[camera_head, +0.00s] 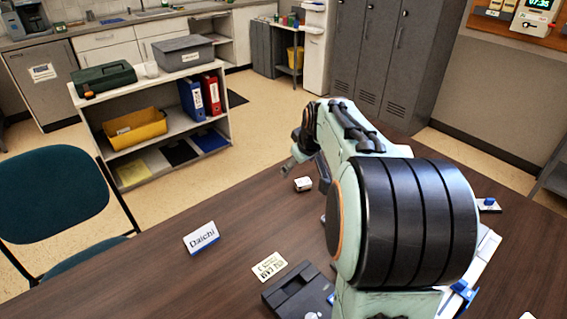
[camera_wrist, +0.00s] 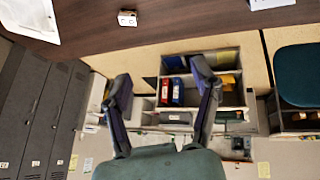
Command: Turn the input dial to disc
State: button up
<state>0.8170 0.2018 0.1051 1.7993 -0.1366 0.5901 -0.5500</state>
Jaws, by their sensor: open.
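No dial with a readable "disc" mark can be made out in either view. A small blue knob (camera_head: 489,202) on a whitish base sits on the desk right of my arm; I cannot tell whether it is the input dial. A dark device (camera_head: 298,291) lies at the desk's front, partly hidden by my arm. My gripper (camera_head: 290,167) is beyond the desk's far edge, above the floor, away from both. In the wrist view my gripper (camera_wrist: 160,72) is open and empty, its fingers spread towards the shelf.
The brown desk (camera_head: 150,280) carries a small white block (camera_head: 303,184), a "Daichi" name sign (camera_head: 201,238) and a printed card (camera_head: 269,267). A teal chair (camera_head: 52,195) stands left. A low shelf (camera_head: 225,120) and grey lockers (camera_head: 370,60) stand beyond.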

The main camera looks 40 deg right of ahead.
jog(key=shift+w+a+r+n, duration=0.15)
jog(key=shift+a+r, duration=0.05)
jog(key=shift+a, duration=0.4)
jog(key=shift+w+a+r+n, duration=0.1)
jog(key=shift+a+r+n, duration=0.1)
jog(key=shift+a, duration=0.4)
jog(key=shift+w+a+r+n, duration=0.15)
jog(key=shift+a, duration=0.45)
